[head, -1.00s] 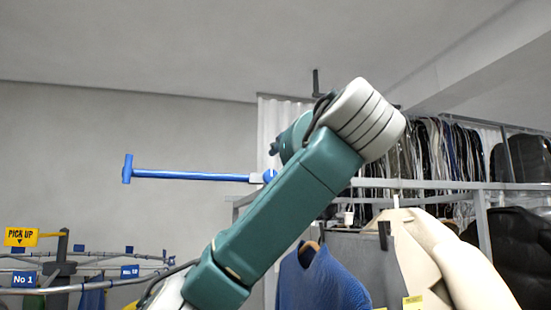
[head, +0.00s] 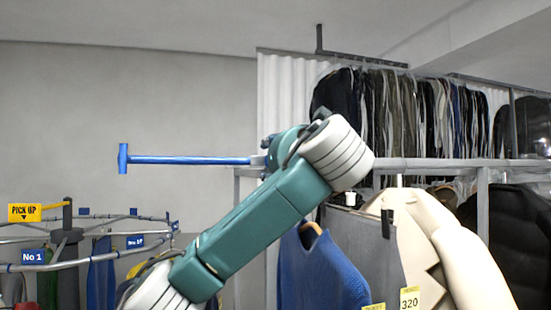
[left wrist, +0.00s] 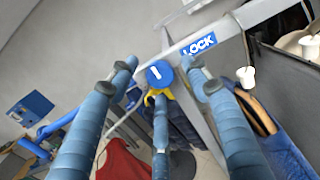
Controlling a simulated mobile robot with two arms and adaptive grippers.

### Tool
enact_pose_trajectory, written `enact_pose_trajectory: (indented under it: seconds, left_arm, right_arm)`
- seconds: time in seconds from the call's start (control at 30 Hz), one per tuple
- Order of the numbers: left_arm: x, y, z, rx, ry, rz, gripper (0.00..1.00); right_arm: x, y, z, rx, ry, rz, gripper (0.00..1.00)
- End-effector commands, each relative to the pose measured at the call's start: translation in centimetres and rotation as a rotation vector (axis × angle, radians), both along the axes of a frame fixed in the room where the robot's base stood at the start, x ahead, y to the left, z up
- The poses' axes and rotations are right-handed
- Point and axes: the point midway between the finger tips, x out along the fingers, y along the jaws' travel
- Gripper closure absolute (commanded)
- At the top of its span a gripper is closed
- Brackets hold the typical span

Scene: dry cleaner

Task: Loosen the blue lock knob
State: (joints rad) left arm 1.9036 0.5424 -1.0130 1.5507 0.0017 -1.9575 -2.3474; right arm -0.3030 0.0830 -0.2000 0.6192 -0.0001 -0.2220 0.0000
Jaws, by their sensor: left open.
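The blue lock knob (left wrist: 158,74) is round with a white line on its face. It sits on a pale rail, beside a blue "LOCK" label (left wrist: 200,45). My left gripper (left wrist: 158,78) is open. Its blue-grey fingers reach out around the knob in the picture, and I cannot tell whether any touches it. A yellow part (left wrist: 157,95) shows just below the knob. In the head view my left arm hides most of the gripper and the knob. My right gripper is not in view.
A blue T-ended rod (head: 190,160) sticks out left from the rack's end. A blue sweater (head: 318,270) and a cream coat (head: 425,250) hang close to my arm on the right. A round rail with a "PICK UP" sign (head: 24,212) stands at left.

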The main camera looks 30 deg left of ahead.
Motion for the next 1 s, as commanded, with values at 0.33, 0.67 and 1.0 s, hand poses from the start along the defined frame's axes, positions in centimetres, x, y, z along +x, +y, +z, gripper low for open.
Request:
enact_pose_trajectory:
  seconds: [0.33,0.67,1.0]
  left_arm:
    - [0.0,0.0,0.0,0.0,0.0,-0.001,0.98]
    - [0.0,0.0,-0.1,-0.036,-0.041,-0.001,0.98]
    - [0.0,-0.1,-0.3,-0.195,-0.228,-0.002,0.98]
  right_arm:
    - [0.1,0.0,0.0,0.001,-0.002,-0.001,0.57]
    - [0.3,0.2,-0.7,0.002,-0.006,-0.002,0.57]
    - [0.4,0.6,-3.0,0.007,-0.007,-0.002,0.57]
